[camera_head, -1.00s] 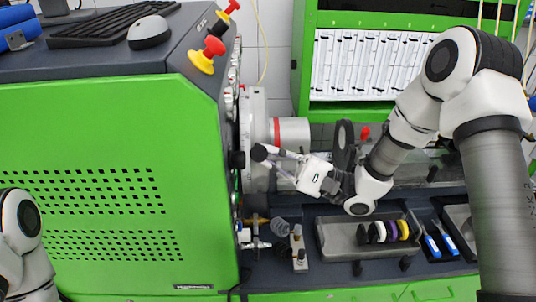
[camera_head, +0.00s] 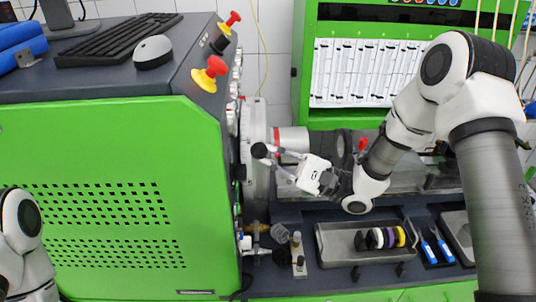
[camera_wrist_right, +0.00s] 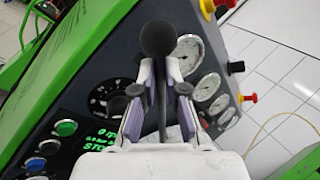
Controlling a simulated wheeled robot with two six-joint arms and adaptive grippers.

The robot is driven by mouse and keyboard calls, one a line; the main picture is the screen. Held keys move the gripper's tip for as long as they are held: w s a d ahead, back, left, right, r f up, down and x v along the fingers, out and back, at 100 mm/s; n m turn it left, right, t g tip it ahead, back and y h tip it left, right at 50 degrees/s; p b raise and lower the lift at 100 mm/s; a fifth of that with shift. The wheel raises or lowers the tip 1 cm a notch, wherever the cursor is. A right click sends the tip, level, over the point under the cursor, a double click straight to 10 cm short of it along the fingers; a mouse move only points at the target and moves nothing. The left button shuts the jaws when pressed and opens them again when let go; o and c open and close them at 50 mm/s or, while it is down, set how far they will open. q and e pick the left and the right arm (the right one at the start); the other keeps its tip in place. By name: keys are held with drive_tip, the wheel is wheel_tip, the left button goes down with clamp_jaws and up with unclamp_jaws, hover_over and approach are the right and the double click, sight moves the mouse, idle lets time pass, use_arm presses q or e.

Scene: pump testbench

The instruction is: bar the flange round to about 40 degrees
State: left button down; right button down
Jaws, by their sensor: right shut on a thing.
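The flange (camera_head: 257,125) is a pale metal disc on the right side of the green test bench. A metal cylinder with a red band (camera_head: 290,140) stands out to its right. My right gripper (camera_head: 275,154) is in front of the flange with its fingers pointing left. It is shut on a dark bar with a round black knob (camera_head: 260,150). In the right wrist view the knob (camera_wrist_right: 158,39) stands out beyond the fingertips (camera_wrist_right: 160,95). I cannot read the flange's angle. My left gripper is out of view.
The green bench cabinet (camera_head: 110,150) fills the left, with red and yellow knobs (camera_head: 210,73) on top. Dials (camera_wrist_right: 187,54) and a green display (camera_wrist_right: 103,138) are close to the gripper. A grey tray (camera_head: 340,250) of coloured discs lies below the arm.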

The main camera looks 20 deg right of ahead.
drive_tip(key=shift+w+d+r+m, duration=0.15)
drive_tip(key=shift+w+r+m, duration=0.2)
drive_tip(key=shift+r, duration=0.25)
drive_tip(key=shift+w+d+r+m, duration=0.1)
drive_tip(key=shift+w+r+m, duration=0.15)
drive_tip(key=shift+w+r, duration=0.3)
drive_tip(key=shift+r, duration=0.1)
drive_tip(key=shift+w+d+r+h, duration=0.1)
drive_tip(key=shift+w+r+h, duration=0.1)
drive_tip(key=shift+r+h, duration=0.2)
drive_tip(key=s+a+r, duration=0.1)
drive_tip(key=s+r, duration=0.3)
drive_tip(key=shift+s+a+r, duration=0.15)
drive_tip(key=shift+s+a, duration=0.05)
drive_tip(key=shift+s, duration=0.15)
idle(0.4)
idle(0.4)
